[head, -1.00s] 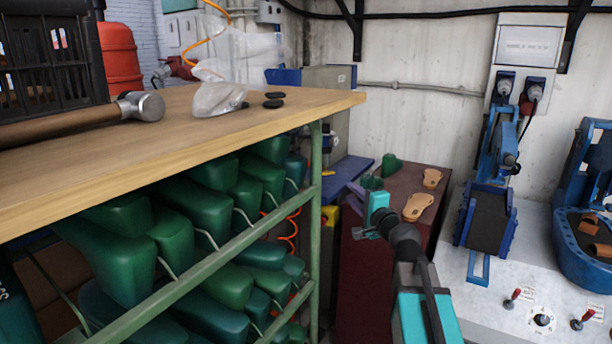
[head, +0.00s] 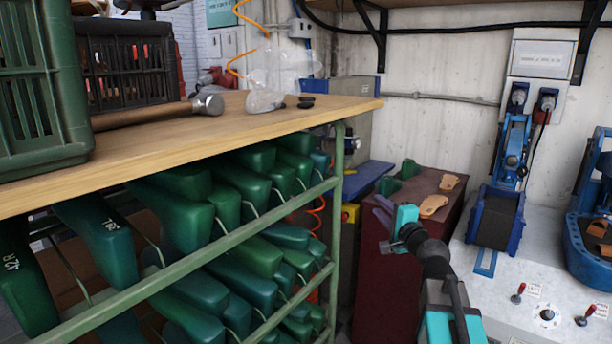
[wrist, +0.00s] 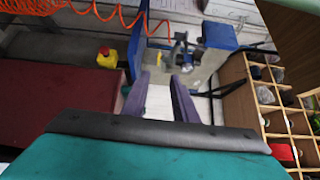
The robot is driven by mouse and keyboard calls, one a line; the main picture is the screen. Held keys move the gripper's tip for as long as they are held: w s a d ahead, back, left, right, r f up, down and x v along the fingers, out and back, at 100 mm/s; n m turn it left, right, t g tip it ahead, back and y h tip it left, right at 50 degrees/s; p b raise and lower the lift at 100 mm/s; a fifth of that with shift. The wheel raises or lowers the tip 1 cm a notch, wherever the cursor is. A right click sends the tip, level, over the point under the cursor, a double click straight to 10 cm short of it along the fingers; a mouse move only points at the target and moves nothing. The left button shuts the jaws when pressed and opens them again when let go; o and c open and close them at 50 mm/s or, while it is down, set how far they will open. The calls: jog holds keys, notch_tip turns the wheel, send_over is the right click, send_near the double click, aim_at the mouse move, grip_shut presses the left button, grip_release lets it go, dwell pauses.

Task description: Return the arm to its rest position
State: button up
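My arm with its turquoise and black links reaches up from the bottom right of the head view. My gripper (head: 382,212) is at its end, in front of the dark red cabinet, with purple fingers. In the wrist view my gripper (wrist: 160,78) has its two purple fingers apart, with nothing between them. I cannot see anything touching the fingers.
A wooden bench (head: 290,119) with a green crate (head: 42,90) and a hammer (head: 208,103) stands left, over racks of green shoe lasts (head: 180,215). The dark red cabinet (head: 385,265) carries tan soles (head: 433,206). A grey machine table (head: 520,262) is right. A pigeonhole shelf (wrist: 262,100) shows in the wrist view.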

jog(key=s+a+f+n+g+p, duration=0.1)
jog(key=s+a+f+n+g, duration=0.15)
jog(key=f, duration=0.75)
jog(key=s+a+f+n+g+p, duration=0.2)
jog(key=a+f+g, duration=0.1)
jog(key=f, duration=0.8)
jog(key=s+a+f+n+g+p, duration=0.1)
jog(key=s+a+f+n+g, duration=0.15)
jog(key=s+f, duration=0.55)
jog(key=s+a+f+n+g+p, duration=0.15)
jog(key=s+f+g, duration=0.25)
jog(key=f, duration=0.7)
jog(key=s+f+n+g+h+p, duration=0.1)
jog(key=s+f+n+g, duration=0.15)
jog(key=s+f, duration=0.55)
jog(key=s+f+n+g+h+p, duration=0.1)
jog(key=s+f+g+p, duration=0.15)
jog(key=s+f, duration=0.6)
jog(key=s+d+f+n+g+h, duration=0.1)
jog(key=s+d+g, duration=0.1)
jog(key=s, duration=0.8)
jog(key=s+d+f+n+g+h+p, duration=0.1)
jog(key=s+d+n+g, duration=0.1)
jog(key=s, duration=0.9)
jog(key=shift+d+g+h, duration=0.3)
jog(key=shift+d+g, duration=0.1)
jog(key=shift+g, duration=0.5)
